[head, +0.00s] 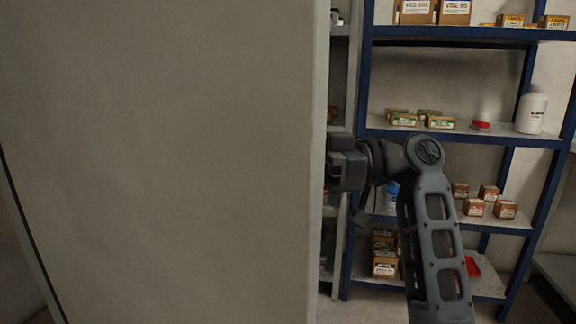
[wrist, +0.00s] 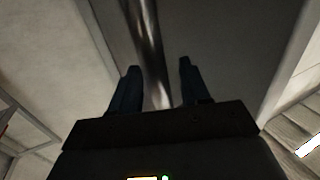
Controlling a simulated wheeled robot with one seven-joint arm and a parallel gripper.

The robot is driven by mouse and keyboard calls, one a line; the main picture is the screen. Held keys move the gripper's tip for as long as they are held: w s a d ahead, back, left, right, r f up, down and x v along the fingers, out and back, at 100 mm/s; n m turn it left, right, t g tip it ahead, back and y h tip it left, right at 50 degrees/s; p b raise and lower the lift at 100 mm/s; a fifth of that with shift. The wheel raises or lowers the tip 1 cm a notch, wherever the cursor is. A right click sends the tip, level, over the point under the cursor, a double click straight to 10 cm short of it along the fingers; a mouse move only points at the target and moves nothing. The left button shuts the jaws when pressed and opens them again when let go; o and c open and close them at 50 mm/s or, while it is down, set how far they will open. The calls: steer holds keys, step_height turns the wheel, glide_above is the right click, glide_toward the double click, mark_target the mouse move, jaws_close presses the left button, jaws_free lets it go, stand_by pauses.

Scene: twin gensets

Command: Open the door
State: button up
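The door (head: 170,160) is a large plain grey panel filling the left and middle of the head view, its right edge upright near my arm. In the wrist view the door's grey face (wrist: 240,55) lies behind a shiny round metal bar handle (wrist: 145,40). My gripper (wrist: 162,82) has its two dark fingers apart, one on each side of the handle. A gap shows between the handle and the right finger; contact at the left finger is unclear. In the head view my gripper's body shows at the door's right edge, and its fingertips and the handle are hidden behind the panel.
A blue-framed shelf unit (head: 364,75) stands behind my arm, holding small boxes (head: 405,120), a white bottle (head: 531,112) and a red item (head: 481,125). A little bare floor (head: 365,308) shows below it. A grey surface (head: 558,272) stands at the far right.

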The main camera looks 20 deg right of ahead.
steer(key=shift+d, duration=0.1)
steer(key=v, duration=0.7)
steer(key=shift+s+d, duration=0.2)
steer(key=shift+d, duration=0.15)
